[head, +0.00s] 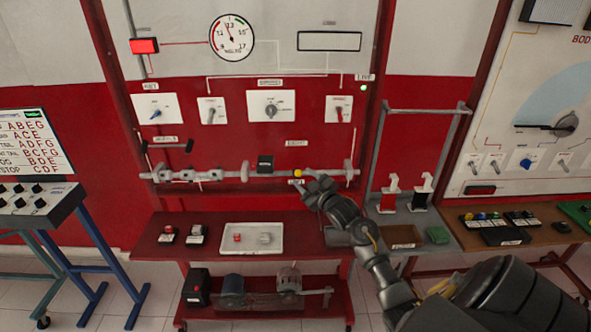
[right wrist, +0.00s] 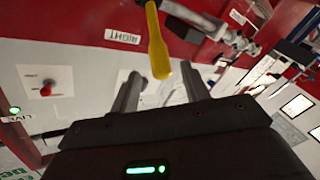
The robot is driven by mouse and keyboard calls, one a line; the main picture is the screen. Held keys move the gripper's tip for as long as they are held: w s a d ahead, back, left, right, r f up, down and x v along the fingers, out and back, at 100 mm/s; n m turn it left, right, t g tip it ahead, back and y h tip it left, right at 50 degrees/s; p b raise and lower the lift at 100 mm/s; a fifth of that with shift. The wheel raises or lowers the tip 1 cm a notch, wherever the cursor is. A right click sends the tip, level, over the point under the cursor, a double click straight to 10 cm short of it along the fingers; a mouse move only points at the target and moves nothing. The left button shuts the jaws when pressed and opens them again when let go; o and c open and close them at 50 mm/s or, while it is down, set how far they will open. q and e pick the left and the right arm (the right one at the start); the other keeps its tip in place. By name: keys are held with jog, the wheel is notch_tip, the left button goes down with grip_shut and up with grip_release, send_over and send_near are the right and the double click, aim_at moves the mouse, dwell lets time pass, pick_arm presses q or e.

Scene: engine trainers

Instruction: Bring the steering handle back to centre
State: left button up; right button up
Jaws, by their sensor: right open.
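The steering handle has a yellow grip (head: 298,173), seen end-on at the right part of a horizontal grey rod assembly (head: 215,176) on the red panel. It sits below the right-hand label (head: 297,143). In the right wrist view the yellow handle (right wrist: 157,40) is large, near the label reading RIGHT (right wrist: 122,36). My right gripper (head: 314,184) is at the handle's lower right in the head view. In the right wrist view its open fingers (right wrist: 160,72) stand on either side of the handle's tip, with gaps visible. My left gripper is out of view.
A red bench (head: 200,225) with a white tray (head: 222,246) stands below the rod. Knob plates (head: 270,103) and a gauge (head: 231,38) are above it. A grey frame with a shelf (head: 398,216) stands to the right. A black box (head: 265,163) sits on the rod.

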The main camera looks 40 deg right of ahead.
jog(key=shift+w+d+p, duration=0.2)
jog(key=shift+w+p, duration=0.1)
jog(key=shift+w, duration=1.25)
jog(key=shift+w+d+p, duration=0.15)
jog(key=shift+w+p, duration=0.15)
jog(key=shift+w, duration=1.2)
grip_shut()
